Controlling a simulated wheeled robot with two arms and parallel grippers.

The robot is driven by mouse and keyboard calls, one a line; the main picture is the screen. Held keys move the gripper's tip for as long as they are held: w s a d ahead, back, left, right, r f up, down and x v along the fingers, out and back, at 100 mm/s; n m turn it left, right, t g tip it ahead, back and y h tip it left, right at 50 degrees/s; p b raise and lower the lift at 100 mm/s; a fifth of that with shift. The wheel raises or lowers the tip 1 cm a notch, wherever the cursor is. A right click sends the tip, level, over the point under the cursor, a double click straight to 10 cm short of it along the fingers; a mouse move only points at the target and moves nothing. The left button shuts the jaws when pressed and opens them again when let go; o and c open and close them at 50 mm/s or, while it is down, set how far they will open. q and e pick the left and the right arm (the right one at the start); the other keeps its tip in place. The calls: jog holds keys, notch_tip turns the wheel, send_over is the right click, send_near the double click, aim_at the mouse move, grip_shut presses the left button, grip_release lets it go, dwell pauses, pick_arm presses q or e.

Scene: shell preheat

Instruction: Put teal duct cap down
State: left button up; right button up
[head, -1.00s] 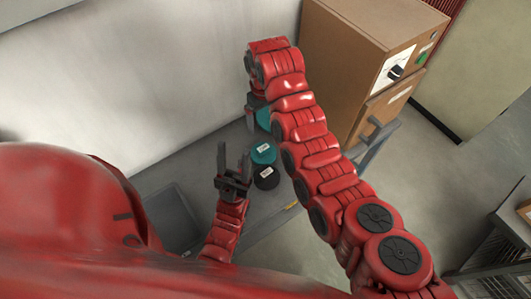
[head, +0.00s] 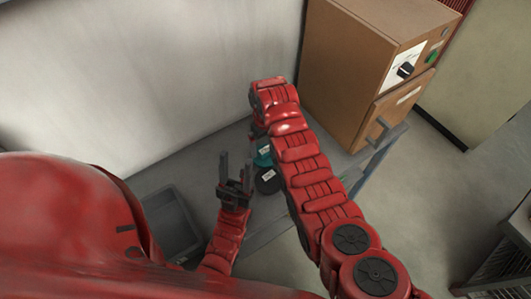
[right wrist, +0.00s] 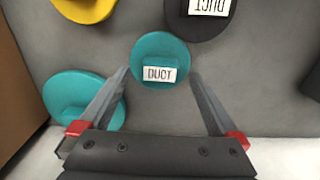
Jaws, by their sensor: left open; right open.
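The small teal duct cap (right wrist: 160,50), a round disc with a white DUCT label, lies flat on the grey worktop in the right wrist view. My right gripper (right wrist: 159,73) is open, with its fingertips to either side of this cap. I cannot tell whether they touch it. In the head view the teal cap (head: 264,158) is partly hidden by my right arm, as is most of the right gripper. My left gripper (head: 237,160) is open and empty, fingers pointing up the picture, left of the caps.
A black duct cap (right wrist: 201,20) lies close to the teal one. A larger teal disc (right wrist: 78,90) and a yellow disc (right wrist: 85,8) lie nearby. A brown cabinet with a dial (head: 345,60) stands at the worktop's right end. A grey tray (head: 186,247) is at left.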

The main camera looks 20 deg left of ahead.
aim_at(265, 149)
jog(key=shift+f, duration=1.1)
grip_shut()
jog(key=shift+r, duration=0.2)
jog(key=shift+w+r, duration=0.1)
jog(key=shift+r, duration=0.05)
notch_tip(265, 149, up, 2)
jog(key=shift+b, duration=0.55)
notch_tip(265, 149, up, 5)
jog(key=shift+r+b, duration=0.1)
jog(key=shift+b, duration=1.1)
notch_tip(265, 149, up, 2)
jog(key=p, duration=0.3)
jog(key=shift+r, duration=0.2)
